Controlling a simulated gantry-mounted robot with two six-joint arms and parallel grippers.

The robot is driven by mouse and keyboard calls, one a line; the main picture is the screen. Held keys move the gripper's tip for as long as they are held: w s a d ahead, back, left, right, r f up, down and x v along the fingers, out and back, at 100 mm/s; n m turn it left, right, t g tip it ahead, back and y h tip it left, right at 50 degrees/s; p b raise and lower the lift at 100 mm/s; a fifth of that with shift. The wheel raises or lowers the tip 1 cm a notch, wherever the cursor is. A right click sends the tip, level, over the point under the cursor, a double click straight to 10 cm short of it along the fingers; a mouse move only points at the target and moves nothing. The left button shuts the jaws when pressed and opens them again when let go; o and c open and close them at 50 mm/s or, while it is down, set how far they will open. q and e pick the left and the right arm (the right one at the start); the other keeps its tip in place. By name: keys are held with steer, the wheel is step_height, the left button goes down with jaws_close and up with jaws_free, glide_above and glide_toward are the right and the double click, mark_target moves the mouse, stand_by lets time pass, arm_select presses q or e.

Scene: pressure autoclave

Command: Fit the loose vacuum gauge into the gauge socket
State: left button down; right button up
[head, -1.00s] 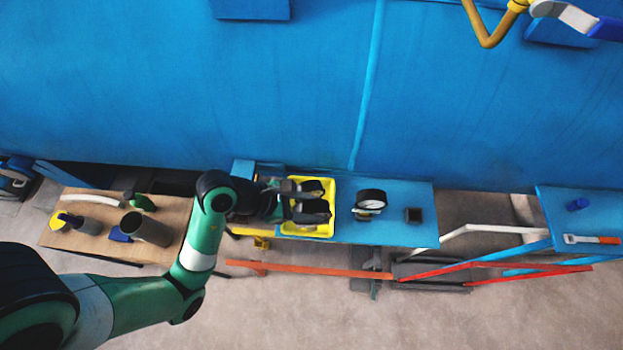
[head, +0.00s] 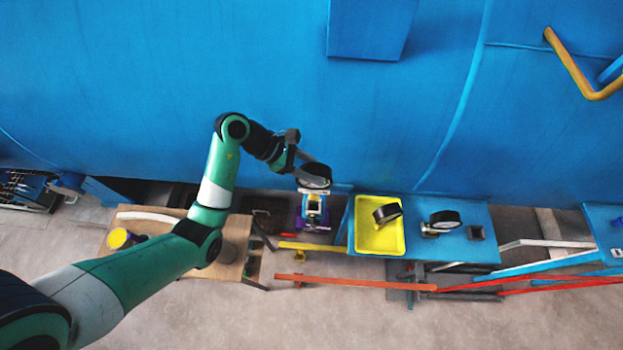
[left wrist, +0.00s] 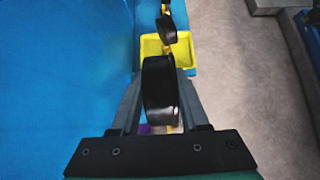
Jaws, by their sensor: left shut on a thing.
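My left gripper (head: 314,178) is shut on a round black vacuum gauge (left wrist: 160,92), its fingers on either side of it in the left wrist view. In the head view this gauge (head: 315,175) is held in the air left of the yellow tray, close to the blue wall. Just below it in the picture is a small white, blue and yellow fixture with purple at its base (head: 313,208); I cannot tell whether they touch. I cannot make out which part is the gauge socket. My right gripper is not in view.
A second black gauge (head: 387,212) lies in the yellow tray (head: 378,245). Another gauge (head: 441,222) and a small dark square block (head: 476,232) are on the blue bench (head: 460,250). A wooden table (head: 180,265) stands left. Orange and yellow bars run in front.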

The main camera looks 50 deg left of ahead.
mark_target(314, 189)
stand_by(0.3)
arm_select(q)
steer(key=shift+r, duration=0.1)
step_height(314, 189, down, 6)
steer(key=b, duration=0.4)
steer(key=shift+r, duration=0.1)
steer(key=shift+p, duration=0.35)
stand_by(1.5)
steer(key=shift+f+b, duration=1.75)
steer(key=shift+f, duration=0.7)
steer(key=shift+c, duration=1.6)
jaws_free()
steer(key=shift+a, duration=0.1)
